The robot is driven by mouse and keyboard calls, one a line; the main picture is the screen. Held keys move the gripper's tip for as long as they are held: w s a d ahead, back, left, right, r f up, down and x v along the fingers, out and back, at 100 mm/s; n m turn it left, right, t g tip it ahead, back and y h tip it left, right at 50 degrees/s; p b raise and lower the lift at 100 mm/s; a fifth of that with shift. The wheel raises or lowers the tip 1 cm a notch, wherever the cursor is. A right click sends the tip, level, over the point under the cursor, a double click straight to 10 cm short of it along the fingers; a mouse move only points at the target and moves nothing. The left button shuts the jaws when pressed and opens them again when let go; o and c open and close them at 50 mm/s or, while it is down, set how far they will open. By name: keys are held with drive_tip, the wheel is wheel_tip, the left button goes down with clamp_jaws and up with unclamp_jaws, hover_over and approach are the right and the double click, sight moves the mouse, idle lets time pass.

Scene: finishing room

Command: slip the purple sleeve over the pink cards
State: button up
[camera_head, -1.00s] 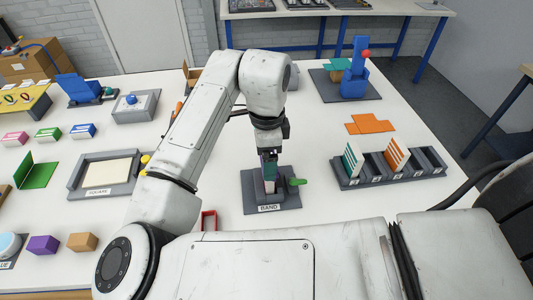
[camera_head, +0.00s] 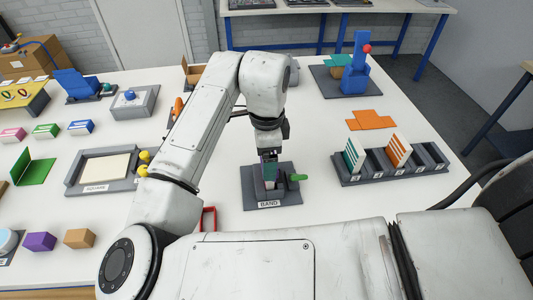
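The purple sleeve (camera_head: 39,241) appears as a small purple block at the lower left of the white table. The pink cards (camera_head: 13,134) appear as a small pink-and-white block at the far left edge. My gripper (camera_head: 269,172) points down into the grey station labelled BAND (camera_head: 287,197), far to the right of both. The finger gap is too small to make out.
A green knob (camera_head: 298,178) sticks out beside the BAND station. A slotted rack (camera_head: 355,180) holds teal and orange striped cards to the right. A SQUARE tray (camera_head: 75,181), green angle piece (camera_head: 36,170) and tan block (camera_head: 80,239) lie left.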

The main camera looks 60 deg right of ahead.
drive_tip(key=shift+f, duration=0.25)
drive_tip(key=o, duration=0.5)
drive_tip(key=shift+o, duration=0.2)
drive_tip(key=shift+r, duration=0.1)
idle(0.4)
drive_tip(key=shift+r+p, duration=3.15)
drive_tip(key=shift+r, duration=0.75)
